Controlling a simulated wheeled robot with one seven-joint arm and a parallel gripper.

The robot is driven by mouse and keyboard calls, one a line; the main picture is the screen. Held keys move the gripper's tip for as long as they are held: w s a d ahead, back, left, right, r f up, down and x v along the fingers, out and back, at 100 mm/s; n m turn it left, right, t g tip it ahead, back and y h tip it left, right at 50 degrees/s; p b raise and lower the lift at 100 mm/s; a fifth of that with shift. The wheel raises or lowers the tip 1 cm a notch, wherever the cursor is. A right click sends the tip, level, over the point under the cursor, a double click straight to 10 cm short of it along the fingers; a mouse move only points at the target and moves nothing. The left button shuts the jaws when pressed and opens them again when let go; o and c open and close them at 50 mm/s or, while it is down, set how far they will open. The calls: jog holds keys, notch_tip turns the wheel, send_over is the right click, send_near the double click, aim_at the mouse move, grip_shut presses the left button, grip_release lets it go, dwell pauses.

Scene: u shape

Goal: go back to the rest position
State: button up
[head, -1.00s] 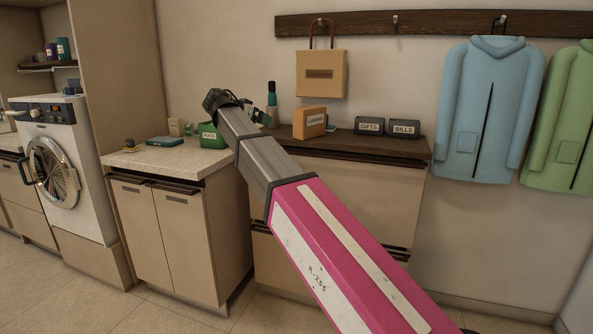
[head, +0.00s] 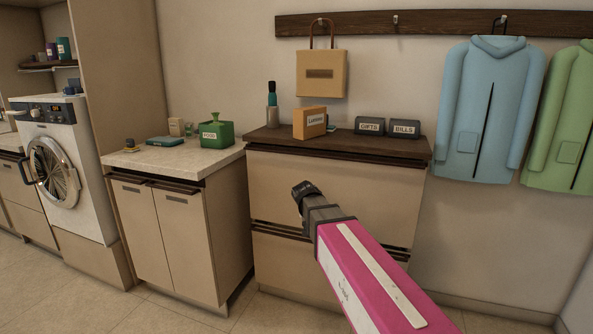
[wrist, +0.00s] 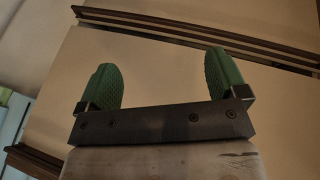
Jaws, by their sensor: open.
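In the wrist view my gripper (wrist: 163,82) shows two green fingertips set wide apart with nothing between them. It is open and empty. Behind it lies the plain beige front of the drawer cabinet (wrist: 165,55). In the head view my pink and grey arm reaches up from the lower right and ends in front of the drawer cabinet (head: 345,195), below its dark top. The fingers themselves are hidden there behind the end of the arm.
A green FOOD box (head: 216,133) sits on the pale counter (head: 190,158). A washing machine (head: 60,150) stands at left.

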jog(key=s+d+f+n+g+y, duration=0.1)
jog(key=s+d+f+y, duration=0.1)
jog(key=s+d+f, duration=0.3)
jog(key=s+d+f+g+y, duration=0.2)
jog(key=s+d+f, duration=0.3)
jog(key=s+f, duration=0.6)
jog(key=shift+s+n, duration=0.35)
jog(key=shift+n, duration=0.05)
jog(key=shift+f, duration=0.1)
